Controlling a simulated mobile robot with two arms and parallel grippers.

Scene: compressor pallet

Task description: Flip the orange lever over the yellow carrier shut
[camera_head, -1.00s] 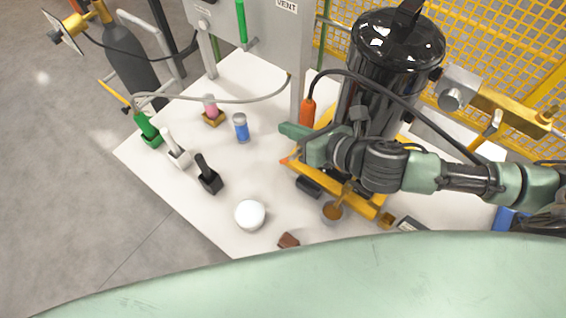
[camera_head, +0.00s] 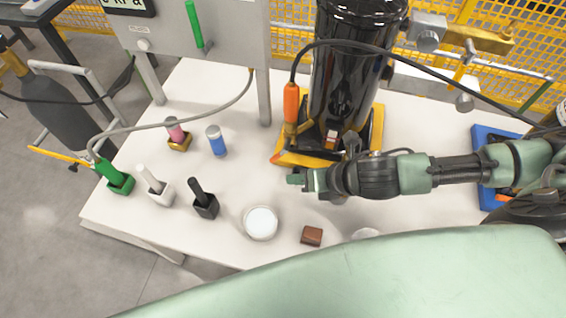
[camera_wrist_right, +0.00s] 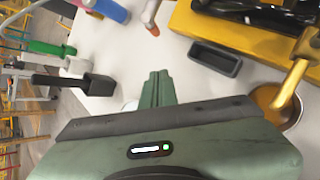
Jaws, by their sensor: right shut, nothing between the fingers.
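The yellow carrier (camera_head: 300,160) stands under the black cylinder (camera_head: 345,70). An orange grip (camera_head: 291,103), probably the lever's handle, stands upright at its left side, with a black hose looping above it. My right gripper (camera_head: 294,179) is shut and empty, low over the table on the near side of the carrier. In the right wrist view its shut fingers (camera_wrist_right: 158,90) point at the bare table, and the carrier (camera_wrist_right: 245,38) lies to their right, apart from them. My right arm hides part of the carrier's front. My left gripper is not in view.
A white round dish (camera_head: 261,222), a brown block (camera_head: 312,236) and a black-handled piece (camera_head: 204,199) lie at the near left. A blue tray (camera_head: 485,150) is at right. In the wrist view a bronze cup (camera_wrist_right: 275,103) stands near the carrier.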

